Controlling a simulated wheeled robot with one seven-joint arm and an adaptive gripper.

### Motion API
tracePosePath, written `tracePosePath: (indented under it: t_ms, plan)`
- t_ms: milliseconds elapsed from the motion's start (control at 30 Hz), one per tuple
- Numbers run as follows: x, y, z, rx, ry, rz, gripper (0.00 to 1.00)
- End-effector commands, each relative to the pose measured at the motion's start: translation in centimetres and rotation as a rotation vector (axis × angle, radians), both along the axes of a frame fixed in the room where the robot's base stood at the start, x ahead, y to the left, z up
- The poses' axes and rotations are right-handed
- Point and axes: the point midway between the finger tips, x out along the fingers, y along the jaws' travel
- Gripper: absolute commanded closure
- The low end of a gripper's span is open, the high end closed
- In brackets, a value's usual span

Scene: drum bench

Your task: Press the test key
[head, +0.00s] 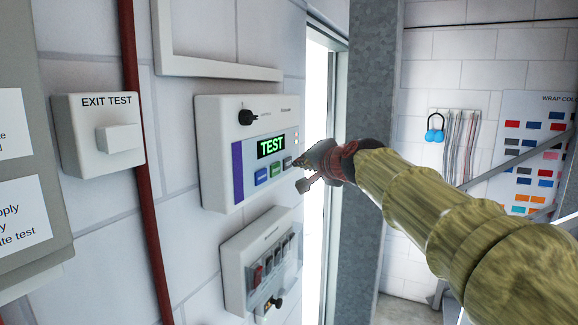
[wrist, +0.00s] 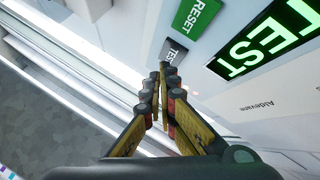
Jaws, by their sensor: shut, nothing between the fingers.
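A white control panel (head: 214,130) is on the wall in the head view. Its display (head: 271,146) is lit and reads TEST in green. Below the display are a blue key (head: 261,176), a green key (head: 275,169) and the small grey test key (head: 287,162). In the wrist view the grey test key (wrist: 174,52) is beside the green RESET key (wrist: 196,13). My gripper (head: 303,164) is at the panel's right edge, shut and empty. In the wrist view its closed fingertips (wrist: 161,74) are just below the test key and partly overlap it. I cannot tell whether they touch.
A white EXIT TEST box (head: 96,108) is on the wall to the left, beside a red vertical pipe (head: 133,130). A smaller switch box (head: 236,265) is below the panel. A bright door opening (head: 314,120) and a grey column (head: 368,90) stand right of the panel.

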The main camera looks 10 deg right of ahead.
Motion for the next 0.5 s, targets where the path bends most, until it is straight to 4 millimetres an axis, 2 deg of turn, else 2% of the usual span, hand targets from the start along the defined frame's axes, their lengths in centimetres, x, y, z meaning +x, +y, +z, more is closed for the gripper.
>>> tracePosePath:
  t_ms: [500]
  plan:
    - [-2.2,-3.3,-0.3,0.000,-0.001,-0.003,1.00]
